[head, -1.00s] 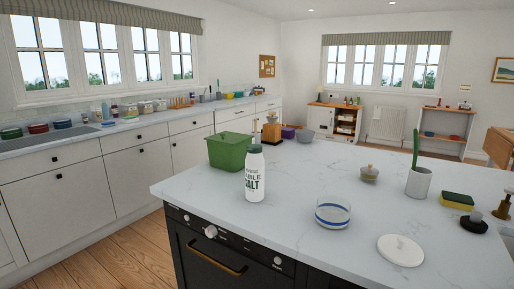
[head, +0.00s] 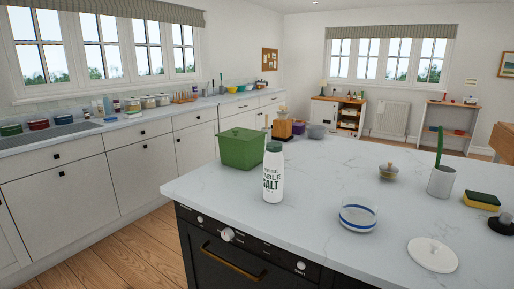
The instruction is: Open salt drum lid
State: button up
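The salt drum (head: 273,176) is a white bottle-shaped container with "TABLE SALT" lettering. It stands upright on the near left part of the marble island top (head: 330,190). My gripper is not in the head view.
A green lidded box (head: 242,149) stands close behind the drum. The counter between drum and bowl is clear.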

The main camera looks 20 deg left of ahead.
aim_at(271, 146)
jog(key=i+j+z, duration=0.2)
jog(key=j+z, duration=0.15)
jog(key=j, duration=2.15)
jog(key=k+j+z, duration=0.1)
jog(key=j+z, duration=0.25)
jog(key=j, duration=2.1)
